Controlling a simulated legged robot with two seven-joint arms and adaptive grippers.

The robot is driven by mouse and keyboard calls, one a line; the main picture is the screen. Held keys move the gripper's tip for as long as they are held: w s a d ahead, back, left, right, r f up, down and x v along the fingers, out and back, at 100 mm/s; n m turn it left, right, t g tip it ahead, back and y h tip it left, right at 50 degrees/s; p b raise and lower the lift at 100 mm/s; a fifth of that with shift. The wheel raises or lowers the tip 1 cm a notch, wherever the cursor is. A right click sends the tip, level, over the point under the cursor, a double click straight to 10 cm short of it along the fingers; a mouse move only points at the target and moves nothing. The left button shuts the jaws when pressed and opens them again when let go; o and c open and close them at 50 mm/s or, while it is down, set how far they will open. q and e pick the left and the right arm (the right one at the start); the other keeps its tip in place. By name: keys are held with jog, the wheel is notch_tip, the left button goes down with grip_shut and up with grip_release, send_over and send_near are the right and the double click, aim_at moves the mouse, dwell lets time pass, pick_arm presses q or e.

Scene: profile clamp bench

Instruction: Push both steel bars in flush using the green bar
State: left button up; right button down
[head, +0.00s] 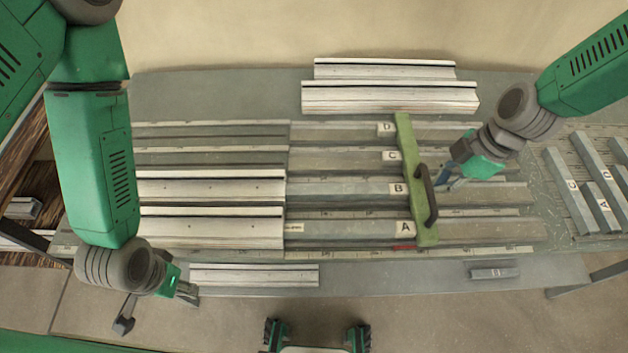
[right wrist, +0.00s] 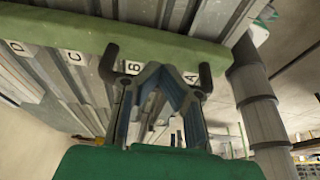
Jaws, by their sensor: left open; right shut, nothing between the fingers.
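The green bar (head: 405,150) lies across the labelled rows A to D, with a dark handle (head: 428,195) on its right side. Two bright steel bars, one in row B (head: 210,188) and one in row A (head: 210,232), lie left of it, their right ends well short of it. My right gripper (head: 446,184) is shut and empty just right of the handle. In the right wrist view its fingertips (right wrist: 160,72) meet between the handle's dark posts, in front of the green bar (right wrist: 150,42); contact is unclear. My left gripper (head: 190,294) is open at the bench's front left.
Two loose bright profiles (head: 390,98) lie at the back of the bench, and another (head: 255,275) lies at the front. A small grey piece (head: 493,272) lies front right. Labelled grey bars (head: 572,195) lie at the far right. A red mark (head: 403,248) shows by row A.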

jog(key=s+a, duration=0.1)
jog(key=a, duration=2.1)
jog(key=shift+s, duration=0.35)
dwell(0.4)
jog(key=shift+a, duration=0.4)
dwell(0.6)
jog(key=shift+d, duration=0.15)
jog(key=a+p+v, duration=0.1)
jog(key=p+v, duration=0.3)
jog(key=v, duration=0.3)
jog(key=shift+r+p, duration=0.15)
jog(key=shift+p, duration=0.2)
dwell(0.6)
